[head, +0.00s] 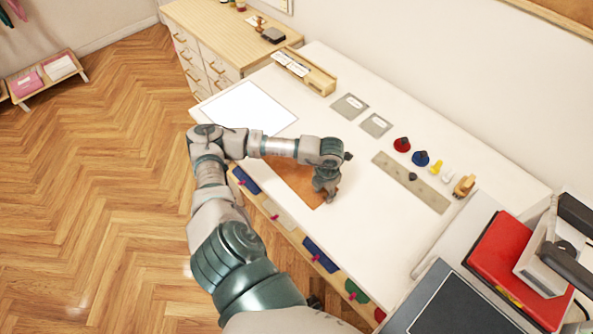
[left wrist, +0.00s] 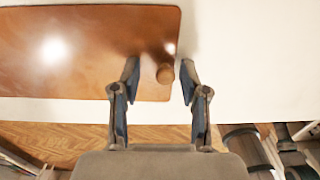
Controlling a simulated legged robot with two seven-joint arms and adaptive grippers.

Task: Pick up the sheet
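A brown leather-like sheet (head: 290,176) lies flat on the white table, partly hidden under my left arm in the head view. My left gripper (head: 326,195) is over the sheet's right end. In the left wrist view its fingers (left wrist: 160,68) are apart, one on each side of the knob, with nothing clamped; whether they touch it I cannot tell. A white dark-edged sheet (head: 247,107) lies farther left. My right gripper is out of view.
The white table (head: 375,215) has free room right of the sheet. Grey cards (head: 376,125), a ruler-like strip (head: 411,182), and red (head: 402,144) and blue (head: 420,158) knobs lie toward the wall. A red machine (head: 505,262) stands lower right. A drawer cabinet (head: 215,65) adjoins the table.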

